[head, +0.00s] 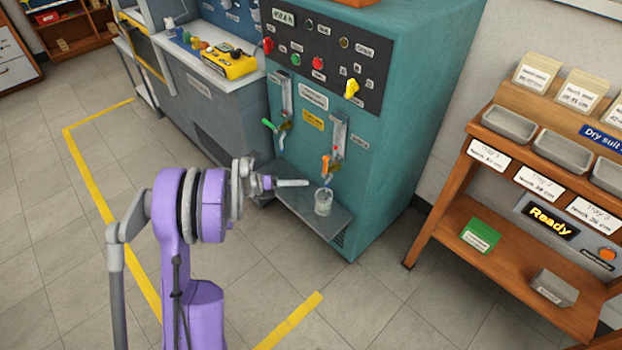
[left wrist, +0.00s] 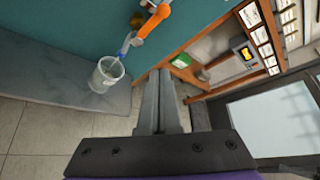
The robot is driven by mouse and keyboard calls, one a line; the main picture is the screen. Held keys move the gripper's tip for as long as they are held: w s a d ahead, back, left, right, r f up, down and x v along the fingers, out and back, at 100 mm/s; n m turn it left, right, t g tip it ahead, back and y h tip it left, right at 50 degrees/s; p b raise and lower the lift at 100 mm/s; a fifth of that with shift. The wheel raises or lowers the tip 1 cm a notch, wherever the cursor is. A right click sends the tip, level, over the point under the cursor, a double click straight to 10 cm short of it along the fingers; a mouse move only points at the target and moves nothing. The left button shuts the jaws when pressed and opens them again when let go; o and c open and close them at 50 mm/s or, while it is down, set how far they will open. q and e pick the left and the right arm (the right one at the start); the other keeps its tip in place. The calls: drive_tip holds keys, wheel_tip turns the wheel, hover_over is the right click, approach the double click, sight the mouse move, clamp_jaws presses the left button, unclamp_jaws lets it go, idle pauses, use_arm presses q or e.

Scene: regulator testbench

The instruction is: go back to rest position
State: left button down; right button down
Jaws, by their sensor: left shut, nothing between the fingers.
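My left gripper (head: 292,183) reaches in from the left, in front of the teal machine (head: 390,150). Its fingers (left wrist: 161,100) are shut together with nothing between them in the left wrist view. A clear cup (head: 323,201) stands on the machine's low grey shelf (head: 300,205), just right of the fingertips and apart from them. The cup (left wrist: 106,74) also shows in the left wrist view, below an orange-handled tap (left wrist: 150,22). That tap (head: 326,165) is above the cup in the head view. My right gripper is not in view.
A wooden rack (head: 450,195) with grey trays, a green box (head: 480,236) and a lit "Ready" sign (head: 550,221) stands at the right. A grey bench (head: 205,85) with a yellow device (head: 229,63) is at the back left. Tiled floor with yellow lines is open at the left.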

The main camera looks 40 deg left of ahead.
use_arm(q)
drive_tip(key=shift+s+a, duration=0.15)
drive_tip(key=shift+s, duration=0.1)
idle(0.4)
